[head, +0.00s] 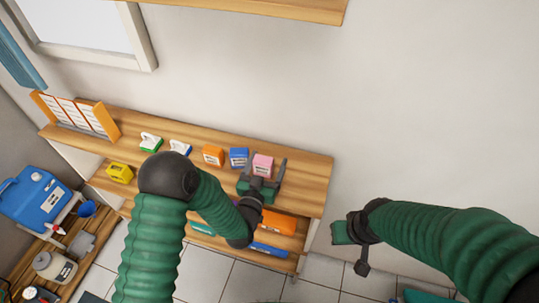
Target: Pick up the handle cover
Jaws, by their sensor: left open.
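A row of small boxes stands on the upper wooden shelf: an orange box (213,155), a blue box (239,158) and a pink box (263,164). I cannot tell from their labels which one is the handle cover. My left gripper (264,171) is open, with its fingers pointing away from me toward the wall. The pink box shows between its two fingers, and I cannot tell whether they touch it. My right gripper (353,247) is off the shelf's right end, in front of the wall; its jaws are not clear.
Two white-and-coloured items (150,142) and an orange rack (104,120) stand farther left on the shelf (310,180). A yellow box (119,172) and an orange box (278,222) sit lower. A blue canister (35,205) is at far left. The shelf's right end is bare.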

